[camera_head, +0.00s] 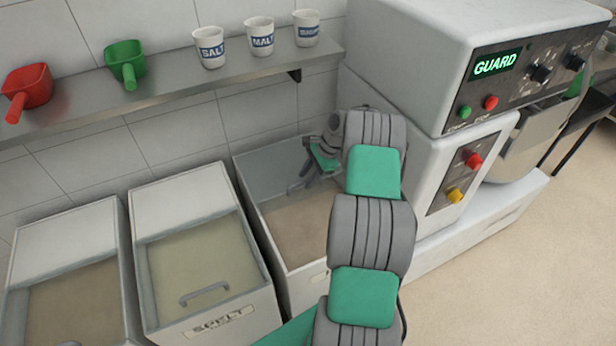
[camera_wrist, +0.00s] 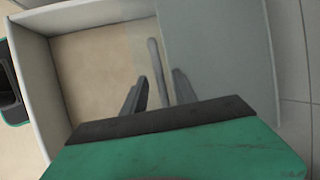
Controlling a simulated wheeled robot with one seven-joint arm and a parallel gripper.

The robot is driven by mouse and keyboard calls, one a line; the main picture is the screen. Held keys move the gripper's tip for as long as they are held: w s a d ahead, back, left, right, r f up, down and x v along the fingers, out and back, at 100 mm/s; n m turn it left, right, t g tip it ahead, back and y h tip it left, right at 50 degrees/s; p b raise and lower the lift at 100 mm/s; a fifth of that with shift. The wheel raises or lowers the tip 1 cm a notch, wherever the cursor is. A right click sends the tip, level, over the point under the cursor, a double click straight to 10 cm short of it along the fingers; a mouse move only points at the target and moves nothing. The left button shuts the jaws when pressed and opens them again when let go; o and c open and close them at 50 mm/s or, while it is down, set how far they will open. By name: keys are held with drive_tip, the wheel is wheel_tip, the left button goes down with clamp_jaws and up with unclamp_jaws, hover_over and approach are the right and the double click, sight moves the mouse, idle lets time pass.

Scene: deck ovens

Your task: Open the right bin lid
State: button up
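The right bin (camera_head: 254,219) stands at the back, beside the white machine. Beige contents show in its front part. A grey, see-through-looking panel, apparently its lid (camera_head: 268,170), spans the rear part; I cannot tell its exact angle. In the wrist view the lid (camera_wrist: 222,50) is on the right and the bin's pale wall (camera_wrist: 50,100) on the left. A thin grey bar handle (camera_wrist: 154,62) lies ahead of and between my fingers. My gripper (camera_head: 298,187) is over the bin, fingers apart (camera_wrist: 159,80); I cannot tell whether they touch the handle.
The spelt bin (camera_head: 168,208) and another bin (camera_head: 62,240) stand to the left, lids closed. A shelf (camera_head: 165,98) above carries scoops and labelled cups. The white machine (camera_head: 400,50) is close on the right of my arm. Open floor (camera_head: 500,270) lies at front right.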

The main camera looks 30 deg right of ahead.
drive_tip(key=v, duration=0.7)
drive_tip(key=shift+d+r, duration=0.15)
drive_tip(key=shift+r, duration=0.25)
